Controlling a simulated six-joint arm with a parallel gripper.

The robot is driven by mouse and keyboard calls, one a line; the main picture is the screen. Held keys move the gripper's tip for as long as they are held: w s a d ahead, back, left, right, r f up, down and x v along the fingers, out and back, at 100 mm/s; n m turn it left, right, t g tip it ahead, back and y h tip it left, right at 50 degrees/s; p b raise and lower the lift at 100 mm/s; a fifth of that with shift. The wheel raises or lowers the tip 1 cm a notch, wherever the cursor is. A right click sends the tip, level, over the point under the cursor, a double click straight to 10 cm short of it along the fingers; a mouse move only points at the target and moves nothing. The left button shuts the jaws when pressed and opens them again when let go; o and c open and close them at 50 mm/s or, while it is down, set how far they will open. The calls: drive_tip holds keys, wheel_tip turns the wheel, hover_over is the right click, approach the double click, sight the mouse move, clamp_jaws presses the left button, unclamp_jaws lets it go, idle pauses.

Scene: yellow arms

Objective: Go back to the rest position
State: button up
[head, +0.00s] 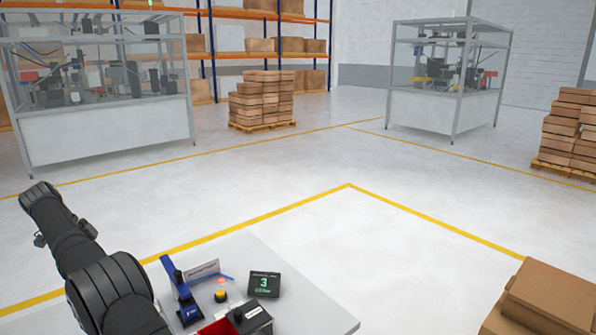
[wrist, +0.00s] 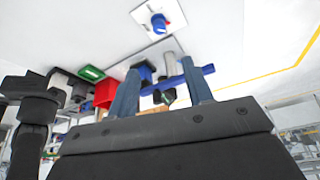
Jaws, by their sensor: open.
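My gripper (wrist: 160,68) shows in the wrist view as two blue-grey fingers standing well apart. It is open, and I see nothing clasped between them. Beyond the fingers is the white work table, which also shows in the head view (head: 325,318) at the bottom. The wrist view looks on it from a tilted angle. In the head view my dark arm rises at the lower left, and I cannot make out the fingers there.
On the table are a blue upright device (head: 182,292), a yellow button (head: 220,296), a display reading 3 (head: 264,284) and a red bin (head: 215,328), also in the wrist view (wrist: 104,95). Cardboard boxes (head: 548,295) stand at lower right.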

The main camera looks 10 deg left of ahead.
drive_tip(key=x, duration=1.6)
drive_tip(key=shift+d+f, duration=0.1)
drive_tip(key=shift+f, duration=0.2)
drive_tip(key=v, duration=1.7)
drive_tip(key=x, duration=1.7)
drive_tip(key=n+t+y, duration=0.1)
drive_tip(key=n, duration=0.3)
drive_tip(key=shift+d, duration=0.1)
drive_tip(key=n+t+y, duration=0.1)
drive_tip(key=n, duration=0.3)
drive_tip(key=n+y, duration=0.2)
drive_tip(key=n, duration=0.2)
drive_tip(key=shift+d, duration=0.1)
drive_tip(key=shift+n+y, duration=0.7)
drive_tip(key=shift+n, duration=1.2)
